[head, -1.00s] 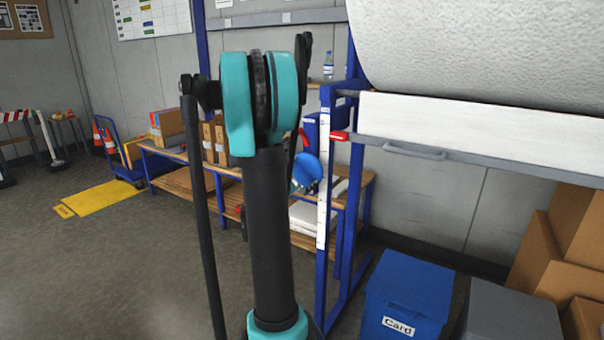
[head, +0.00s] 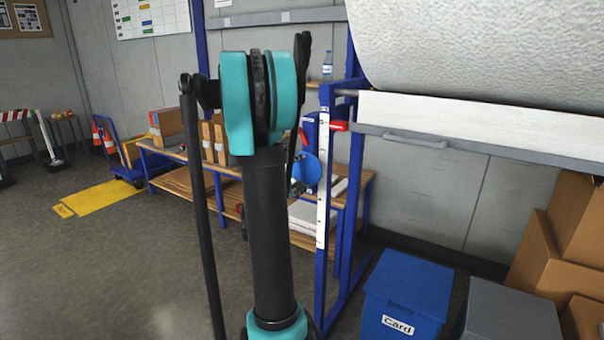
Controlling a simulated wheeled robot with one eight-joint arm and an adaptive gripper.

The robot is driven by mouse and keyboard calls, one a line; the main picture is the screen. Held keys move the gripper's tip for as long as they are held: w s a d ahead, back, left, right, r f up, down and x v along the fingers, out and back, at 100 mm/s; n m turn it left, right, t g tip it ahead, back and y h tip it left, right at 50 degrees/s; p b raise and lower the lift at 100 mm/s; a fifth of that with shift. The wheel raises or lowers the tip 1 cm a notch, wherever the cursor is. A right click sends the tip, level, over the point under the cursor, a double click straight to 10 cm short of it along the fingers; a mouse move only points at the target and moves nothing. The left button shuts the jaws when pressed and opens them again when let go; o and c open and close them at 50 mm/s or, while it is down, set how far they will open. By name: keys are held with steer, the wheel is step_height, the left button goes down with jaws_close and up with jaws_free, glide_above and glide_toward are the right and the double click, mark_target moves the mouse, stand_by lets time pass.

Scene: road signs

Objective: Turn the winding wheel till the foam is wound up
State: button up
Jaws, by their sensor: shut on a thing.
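The white foam hangs as a sheet (head: 450,117) under a large textured roll (head: 490,45) at upper right. A grey bar (head: 480,147) with a handle runs along its lower edge. A red pointer (head: 338,126) at the bar's left end lies against a white measuring strip (head: 323,185) on the blue post. The blue winding wheel (head: 310,168) shows in part just left of this post. My gripper (head: 297,187) is at the wheel, mostly hidden behind my arm; only a small dark part shows. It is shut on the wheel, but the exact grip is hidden.
A blue bin marked Card (head: 405,290) and a grey bin (head: 510,312) stand below the foam. Cardboard boxes (head: 560,245) are stacked at right. A wooden bench (head: 190,182) with boxes stands behind my arm. The floor at left is mostly clear.

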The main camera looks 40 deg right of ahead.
steer(key=shift+w, duration=0.1)
stand_by(0.3)
steer(key=o, duration=0.9)
steer(key=shift+d, duration=0.15)
steer(key=shift+o, duration=0.2)
steer(key=v, duration=1.2)
steer(key=shift+m, duration=0.3)
steer(key=shift+f, duration=0.1)
